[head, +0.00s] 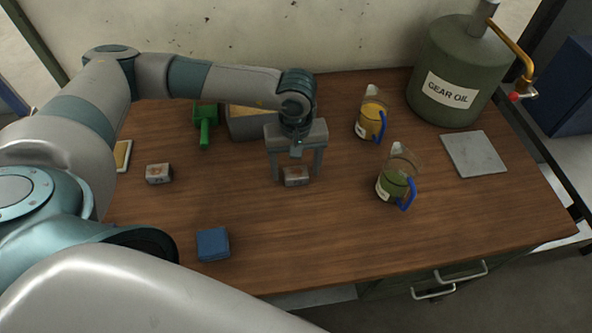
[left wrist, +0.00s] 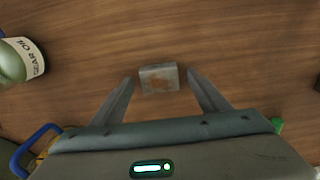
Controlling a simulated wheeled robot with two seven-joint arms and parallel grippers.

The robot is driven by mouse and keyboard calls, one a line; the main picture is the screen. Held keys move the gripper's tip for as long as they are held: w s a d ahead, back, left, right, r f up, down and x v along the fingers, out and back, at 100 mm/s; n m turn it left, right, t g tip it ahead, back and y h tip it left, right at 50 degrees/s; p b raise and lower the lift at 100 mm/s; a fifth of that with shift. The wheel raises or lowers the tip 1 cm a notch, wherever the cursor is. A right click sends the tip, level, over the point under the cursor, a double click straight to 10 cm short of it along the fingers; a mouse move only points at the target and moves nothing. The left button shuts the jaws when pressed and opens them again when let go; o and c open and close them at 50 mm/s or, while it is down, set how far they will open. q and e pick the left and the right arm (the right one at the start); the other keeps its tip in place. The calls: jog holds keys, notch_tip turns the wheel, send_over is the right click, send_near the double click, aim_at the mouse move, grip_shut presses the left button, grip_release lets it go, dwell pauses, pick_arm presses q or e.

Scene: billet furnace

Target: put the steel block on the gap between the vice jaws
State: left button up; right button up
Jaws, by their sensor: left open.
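A small grey steel block (head: 296,177) with rusty, brownish marks lies on the wooden table, and it also shows in the left wrist view (left wrist: 159,78). My left gripper (head: 297,179) points down over this block with its fingers open, one on either side, with gaps visible in the wrist view. A similar block (head: 159,173) lies farther left. A green fixture with a bar (head: 205,123) stands at the back left; I cannot make out vice jaws or a gap on it. My right gripper is out of view.
A grey box (head: 246,128) stands behind the left gripper, partly hidden. Jugs with amber (head: 371,118) and green (head: 391,184) liquid, a gear oil drum (head: 448,75) and a grey plate (head: 474,154) are right. A blue block (head: 213,244) lies front left. The front middle is clear.

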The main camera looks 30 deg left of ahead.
pick_arm(q)
jog(key=shift+f, duration=0.4)
jog(key=shift+c, duration=0.6)
jog(key=shift+r, duration=0.1)
grip_shut()
jog(key=shift+w, duration=0.1)
